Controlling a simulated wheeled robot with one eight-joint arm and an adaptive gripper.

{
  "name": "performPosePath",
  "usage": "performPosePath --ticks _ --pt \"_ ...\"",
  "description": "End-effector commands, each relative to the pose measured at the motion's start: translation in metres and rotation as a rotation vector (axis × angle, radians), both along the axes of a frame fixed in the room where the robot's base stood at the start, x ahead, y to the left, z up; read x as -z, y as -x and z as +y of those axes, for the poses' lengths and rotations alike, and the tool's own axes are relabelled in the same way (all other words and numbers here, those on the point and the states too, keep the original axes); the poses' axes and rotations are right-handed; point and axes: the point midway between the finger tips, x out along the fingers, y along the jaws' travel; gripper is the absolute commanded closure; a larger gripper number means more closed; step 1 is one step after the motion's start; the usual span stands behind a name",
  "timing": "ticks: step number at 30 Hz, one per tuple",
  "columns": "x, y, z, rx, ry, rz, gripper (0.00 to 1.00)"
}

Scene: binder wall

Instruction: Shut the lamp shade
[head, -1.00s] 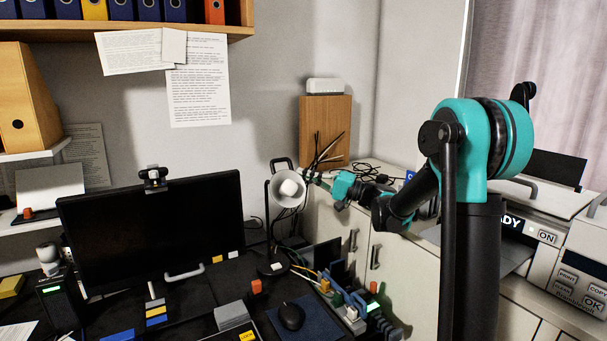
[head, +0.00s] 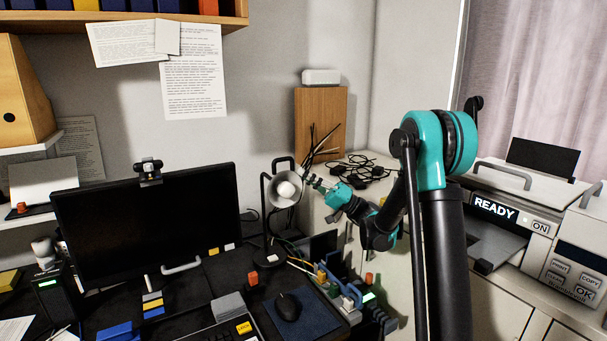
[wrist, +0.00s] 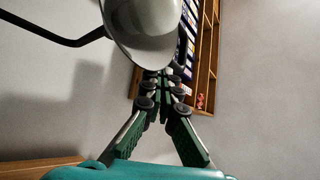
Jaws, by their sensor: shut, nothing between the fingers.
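The desk lamp has a grey-white shade (head: 279,196) with a white bulb (head: 287,189) in it, on a thin dark arm over the desk. The shade's open side faces toward me and to the right. My gripper (head: 308,178) is at the right rim of the shade, shut and empty. In the wrist view the shade (wrist: 145,30) fills the top middle. The closed fingertips of my gripper (wrist: 162,78) lie just below its rim there. I cannot tell whether they touch it.
A black monitor (head: 150,225) stands left of the lamp. A wooden box (head: 320,123) and cables (head: 362,169) are behind my gripper on the cabinet. A mouse (head: 288,307) and organiser are in front. A printer (head: 500,225) stands at right.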

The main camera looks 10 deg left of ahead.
Motion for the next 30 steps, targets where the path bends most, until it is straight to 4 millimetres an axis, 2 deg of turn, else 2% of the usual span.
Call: performPosePath --ticks 9,30 --pt "0.01 0.004 -0.002 -0.002 -0.095 -0.125 1.0" --pt "0.032 0.009 -0.006 -0.001 -0.092 -0.122 1.0"
